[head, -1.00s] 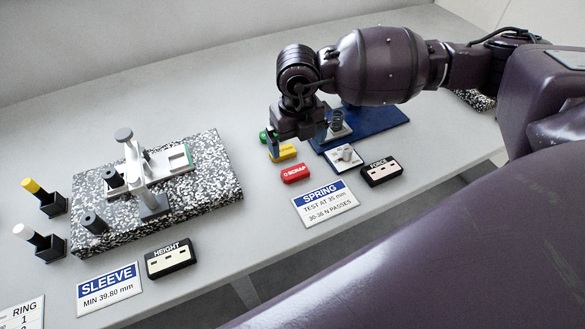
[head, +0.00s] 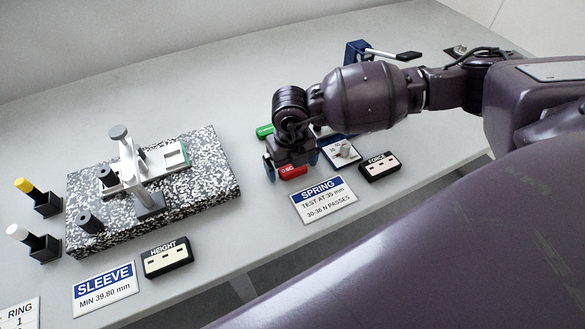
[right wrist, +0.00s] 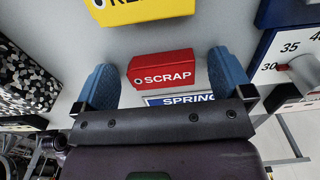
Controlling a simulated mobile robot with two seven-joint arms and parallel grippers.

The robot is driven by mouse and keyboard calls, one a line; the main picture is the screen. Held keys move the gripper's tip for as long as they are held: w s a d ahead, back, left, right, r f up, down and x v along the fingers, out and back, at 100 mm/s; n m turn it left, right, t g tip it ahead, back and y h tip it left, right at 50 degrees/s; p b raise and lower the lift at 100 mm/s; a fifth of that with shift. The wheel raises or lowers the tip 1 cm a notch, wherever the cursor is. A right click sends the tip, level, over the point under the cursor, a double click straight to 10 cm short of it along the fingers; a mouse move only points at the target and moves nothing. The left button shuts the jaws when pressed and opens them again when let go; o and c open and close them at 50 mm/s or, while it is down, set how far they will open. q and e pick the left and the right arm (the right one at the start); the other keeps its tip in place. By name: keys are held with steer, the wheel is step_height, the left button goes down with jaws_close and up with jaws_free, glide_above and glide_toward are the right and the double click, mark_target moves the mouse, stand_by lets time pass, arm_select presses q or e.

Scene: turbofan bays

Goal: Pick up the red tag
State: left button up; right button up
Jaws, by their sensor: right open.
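The red tag (head: 291,172), marked SCRAP, lies flat on the grey bench just above the SPRING card. In the right wrist view the red tag (right wrist: 162,69) sits between and a little beyond the two blue fingertips. My right gripper (head: 291,166) is over it, pointing down, with its fingers apart on either side of the tag. It also shows in the right wrist view (right wrist: 161,84), open and empty. The gripper hides part of the tag in the head view. My left gripper is not in view.
A yellow tag (right wrist: 140,8) lies just beyond the red one, and a green tag (head: 265,131) is farther back. The SPRING card (head: 323,200), FORCE block (head: 379,166) and a dial plate (head: 344,152) are close by on the right. A speckled stone plate (head: 205,200) stands left.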

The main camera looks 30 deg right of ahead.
steer(key=c, duration=1)
steer(key=shift+r, duration=0.15)
